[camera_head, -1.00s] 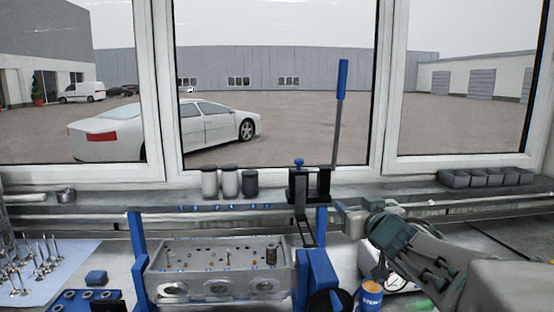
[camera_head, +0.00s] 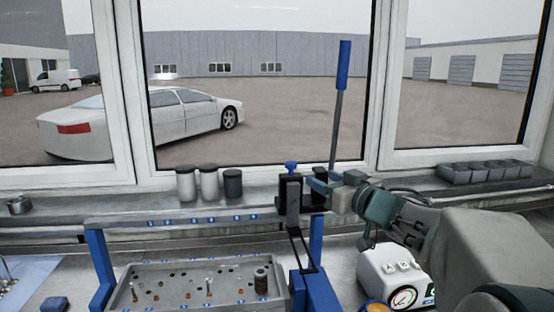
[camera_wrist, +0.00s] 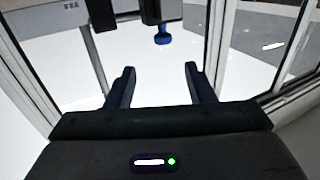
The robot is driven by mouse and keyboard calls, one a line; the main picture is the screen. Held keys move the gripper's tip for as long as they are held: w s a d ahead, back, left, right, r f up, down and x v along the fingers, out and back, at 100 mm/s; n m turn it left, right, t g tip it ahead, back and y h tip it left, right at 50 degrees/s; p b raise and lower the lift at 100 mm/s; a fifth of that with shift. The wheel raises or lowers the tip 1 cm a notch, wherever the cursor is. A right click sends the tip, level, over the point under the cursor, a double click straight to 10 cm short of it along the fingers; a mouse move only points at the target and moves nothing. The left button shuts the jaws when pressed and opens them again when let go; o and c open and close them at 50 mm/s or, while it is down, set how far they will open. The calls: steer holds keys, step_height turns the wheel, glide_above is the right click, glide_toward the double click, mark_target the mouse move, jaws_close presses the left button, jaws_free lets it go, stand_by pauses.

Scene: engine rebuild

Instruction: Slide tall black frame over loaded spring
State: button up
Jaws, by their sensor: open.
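The tall black frame (camera_head: 302,249) hangs below a black carriage block (camera_head: 290,198) on the blue-posted rig, to the right of the loaded spring. The spring (camera_head: 261,281) stands upright on the right end of the grey cylinder head (camera_head: 190,272); the frame is apart from it. My gripper (camera_head: 313,184) is at the carriage's right side, close to its blue knob (camera_head: 291,168). In the wrist view its two fingers (camera_wrist: 157,78) are spread with nothing between them, and the blue knob (camera_wrist: 162,39) and black blocks (camera_wrist: 152,10) show beyond them. Contact cannot be told.
A long blue-handled lever (camera_head: 342,75) rises behind the carriage. Three jars (camera_head: 209,183) stand on the sill at left, a row of grey bins (camera_head: 485,171) at right. A white gauge box (camera_head: 396,273) sits beneath my arm.

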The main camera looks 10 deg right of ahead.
mark_target(294, 164)
steer(key=p+x, duration=0.1)
steer(key=x, duration=1.2)
steer(key=shift+w+a+r, duration=0.15)
steer(key=shift+a, duration=0.15)
